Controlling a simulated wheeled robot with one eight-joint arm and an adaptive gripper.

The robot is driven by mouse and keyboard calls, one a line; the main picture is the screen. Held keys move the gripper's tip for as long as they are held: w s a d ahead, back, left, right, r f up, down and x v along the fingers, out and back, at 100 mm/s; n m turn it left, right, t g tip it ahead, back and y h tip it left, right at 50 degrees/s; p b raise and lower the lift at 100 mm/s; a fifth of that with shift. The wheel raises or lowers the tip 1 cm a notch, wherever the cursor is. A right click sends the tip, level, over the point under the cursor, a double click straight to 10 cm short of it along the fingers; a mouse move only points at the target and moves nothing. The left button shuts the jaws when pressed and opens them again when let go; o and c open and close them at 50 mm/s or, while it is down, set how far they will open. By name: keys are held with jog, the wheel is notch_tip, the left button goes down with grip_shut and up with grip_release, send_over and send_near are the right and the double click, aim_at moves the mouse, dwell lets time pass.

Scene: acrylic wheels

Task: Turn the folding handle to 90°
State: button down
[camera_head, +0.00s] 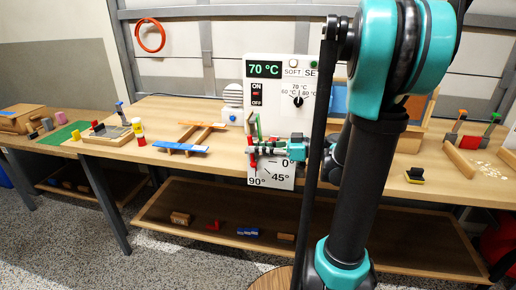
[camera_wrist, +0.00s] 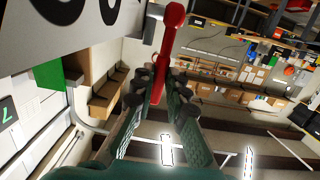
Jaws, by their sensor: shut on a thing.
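The folding handle is a red bar; its lower end (camera_head: 253,162) shows in the head view on the lower part of the white panel (camera_head: 256,120), just above the printed 90° mark. In the wrist view the red handle (camera_wrist: 165,50) runs from the rounded end at the top down between the fingertips. My gripper (camera_head: 256,150) reaches in from the right in front of the panel. In the wrist view my gripper (camera_wrist: 160,88) is shut on the handle, a finger on each side. The handle's pivot is hidden, so its exact angle cannot be told.
The panel also has a 70 °C display (camera_head: 263,69), an ON/OFF switch (camera_head: 257,94) and a black dial (camera_head: 298,101). A white domed object (camera_head: 232,103) stands left of the panel. A blue-ended wooden piece (camera_head: 181,147) lies further left on the bench.

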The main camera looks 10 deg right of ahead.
jog(key=c, duration=1.5)
grip_release()
jog(key=shift+c, duration=0.2)
jog(key=v, duration=1.2)
jog(key=shift+c, duration=0.2)
